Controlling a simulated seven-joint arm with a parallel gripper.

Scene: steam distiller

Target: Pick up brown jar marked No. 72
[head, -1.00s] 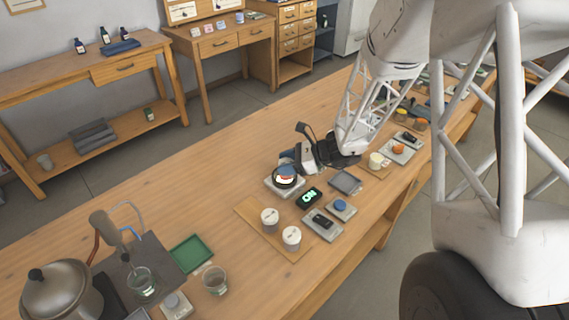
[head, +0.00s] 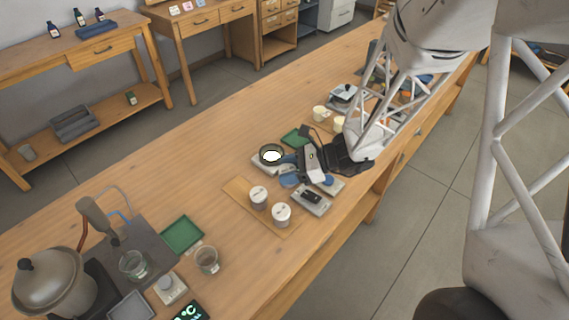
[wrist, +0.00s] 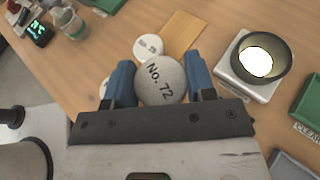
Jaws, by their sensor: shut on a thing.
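In the wrist view a round grey-white top marked No. 72 (wrist: 162,79) sits between the two blue fingers of my gripper (wrist: 161,84). The fingers touch it on its left and right sides. Only the top shows, so the jar's body and its brown colour are hidden. In the head view my gripper (head: 292,170) is low over the long table, right beside the scale with the dark dish. The held jar cannot be made out there.
Two white lidded jars (head: 258,197) (head: 281,214) stand on a wooden board (head: 237,190) close by. A dark dish with a bright white inside (head: 271,155) stands on a scale. A green tray (head: 181,235) and glass beaker (head: 207,261) are farther left. The table's back-left side is clear.

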